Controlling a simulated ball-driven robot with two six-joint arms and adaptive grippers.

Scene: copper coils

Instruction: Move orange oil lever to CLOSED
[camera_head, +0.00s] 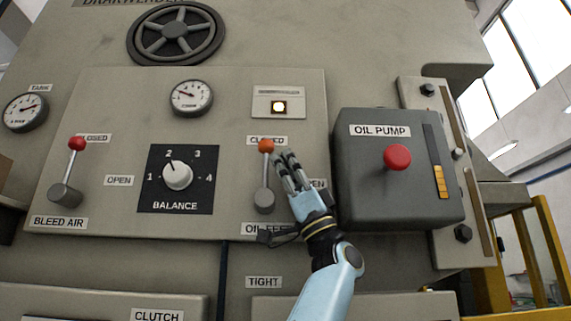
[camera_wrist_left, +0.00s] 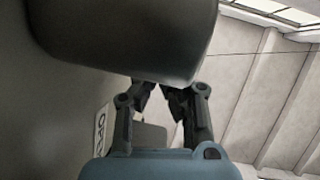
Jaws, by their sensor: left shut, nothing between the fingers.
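The orange-knobbed oil lever (camera_head: 266,147) stands upright on the panel. Its knob is just below the CLOSED label (camera_head: 267,140), and its shaft runs down to a grey pivot above the partly covered OIL FEED label. My left gripper (camera_head: 284,159) is just right of the knob and shaft, fingers pointing up, partly hiding the OPEN label. The fingers are shut and empty. I cannot tell whether they touch the lever. In the left wrist view the fingertips (camera_wrist_left: 160,86) come together below a large grey body, and the lever cannot be made out. My right gripper is not in view.
The oil pump box (camera_head: 345,205) with a red button (camera_head: 397,157) juts out right of my gripper. A red-knobbed bleed air lever (camera_head: 76,145) and the balance dial (camera_head: 177,176) are to the left. A lit lamp (camera_head: 279,107) is above the lever.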

